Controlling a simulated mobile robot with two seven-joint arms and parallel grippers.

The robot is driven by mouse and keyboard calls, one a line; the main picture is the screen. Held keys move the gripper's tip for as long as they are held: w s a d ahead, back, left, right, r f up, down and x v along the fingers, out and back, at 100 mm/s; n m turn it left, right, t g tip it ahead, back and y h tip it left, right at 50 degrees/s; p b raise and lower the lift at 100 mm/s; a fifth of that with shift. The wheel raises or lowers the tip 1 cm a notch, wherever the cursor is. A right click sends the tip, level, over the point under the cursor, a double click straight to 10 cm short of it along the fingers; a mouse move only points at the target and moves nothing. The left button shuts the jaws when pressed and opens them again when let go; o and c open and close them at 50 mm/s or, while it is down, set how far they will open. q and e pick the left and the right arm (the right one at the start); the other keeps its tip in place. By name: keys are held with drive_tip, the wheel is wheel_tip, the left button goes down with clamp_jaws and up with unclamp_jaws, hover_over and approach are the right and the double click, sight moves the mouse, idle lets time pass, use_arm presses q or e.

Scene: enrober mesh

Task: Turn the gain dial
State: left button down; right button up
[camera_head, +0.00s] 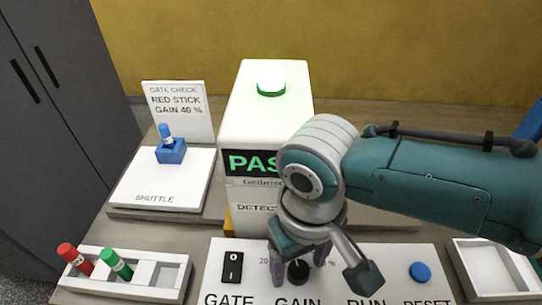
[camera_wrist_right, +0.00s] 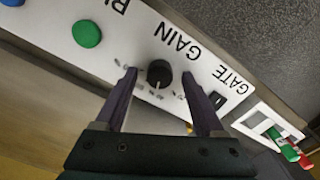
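The gain dial (camera_head: 298,272) is a round black knob above the GAIN label on the white control panel (camera_head: 215,270). It also shows in the right wrist view (camera_wrist_right: 159,75), with small scale marks around it. My right gripper (camera_head: 300,266) is over the panel, pointing down at the dial. In the right wrist view its two fingers (camera_wrist_right: 158,80) stand apart on either side of the knob, with gaps visible, so it is open. Whether the fingertips reach down beside the knob is hard to tell. The dial's exact setting is too small to read. My left gripper is out of view.
A black gate switch (camera_head: 232,267) is left of the dial; a green button (camera_wrist_right: 86,33) and blue button (camera_head: 420,272) are right. The white detector (camera_head: 262,110) stands behind. A sign (camera_head: 178,112) reads "RED STICK GAIN 40 %". A tray (camera_head: 175,275) holds red and green sticks.

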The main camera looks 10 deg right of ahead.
sight(296, 274)
wheel_tip(296, 274, up, 10)
drive_tip(key=p, duration=0.2)
idle(0.4)
drive_tip(key=s+a+n+t+y, duration=0.1)
drive_tip(key=s+a+y, duration=0.25)
drive_tip(key=s, duration=0.25)
drive_tip(key=s+d+r+m+t+h, duration=0.1)
drive_tip(key=s+d+r, duration=0.15)
drive_tip(key=d, duration=0.35)
drive_tip(key=s+d+r+t+h, duration=0.2)
drive_tip(key=s+d, duration=0.2)
drive_tip(key=d, duration=0.2)
wheel_tip(296, 274, up, 33)
drive_tip(key=p, duration=3.3)
drive_tip(key=shift+s+d, duration=0.15)
drive_tip(key=shift+d, duration=0.1)
